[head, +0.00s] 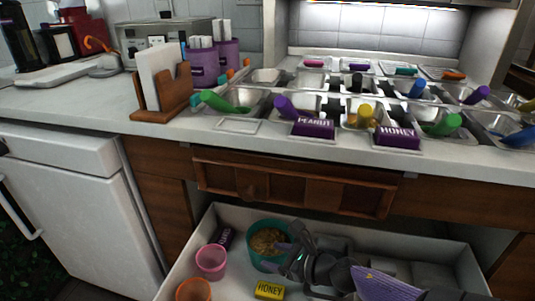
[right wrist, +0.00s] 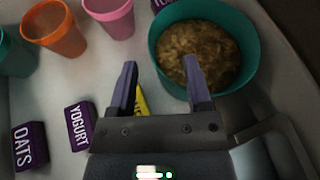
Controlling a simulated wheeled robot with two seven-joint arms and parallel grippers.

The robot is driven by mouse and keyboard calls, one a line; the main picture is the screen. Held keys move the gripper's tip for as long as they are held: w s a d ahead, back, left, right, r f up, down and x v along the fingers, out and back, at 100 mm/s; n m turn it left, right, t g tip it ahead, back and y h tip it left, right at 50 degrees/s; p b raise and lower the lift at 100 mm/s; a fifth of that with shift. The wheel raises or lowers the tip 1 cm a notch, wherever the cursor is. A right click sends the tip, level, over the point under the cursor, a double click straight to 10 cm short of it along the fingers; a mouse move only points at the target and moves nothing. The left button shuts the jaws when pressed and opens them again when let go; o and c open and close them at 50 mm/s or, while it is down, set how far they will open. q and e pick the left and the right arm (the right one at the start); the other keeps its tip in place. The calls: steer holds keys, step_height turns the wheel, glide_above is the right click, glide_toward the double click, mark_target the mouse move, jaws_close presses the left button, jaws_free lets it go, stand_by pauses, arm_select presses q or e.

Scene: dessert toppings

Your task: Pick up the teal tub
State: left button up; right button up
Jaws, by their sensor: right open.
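The teal tub (head: 268,233) stands in the open white drawer, holding a brown, crumbly topping. In the right wrist view the tub (right wrist: 243,28) is at the upper right, upright. My right gripper (head: 292,243) is open at the tub's right side in the head view. In the right wrist view its fingertips (right wrist: 160,65) appear on either side of the tub's rim, one overlapping the inside and one outside it. I cannot tell whether they touch the tub. The gripper hides part of the tub's right side. My left gripper is not in view.
A pink cup (head: 211,262), orange cup (head: 194,290) and yellow honey block (head: 269,290) are near the tub. Purple yogurt (right wrist: 77,125) and oats (right wrist: 29,146) blocks lie left in the wrist view, with another teal container (right wrist: 14,55). The counter (head: 60,103) overhangs behind.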

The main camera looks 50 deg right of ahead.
mark_target(268, 257)
steer(key=x, duration=0.3)
steer(key=shift+a+f+b, duration=0.1)
steer(key=shift+f+b, duration=0.1)
steer(key=shift+b, duration=0.2)
jaws_close()
steer(key=shift+s, duration=0.1)
stand_by(0.8)
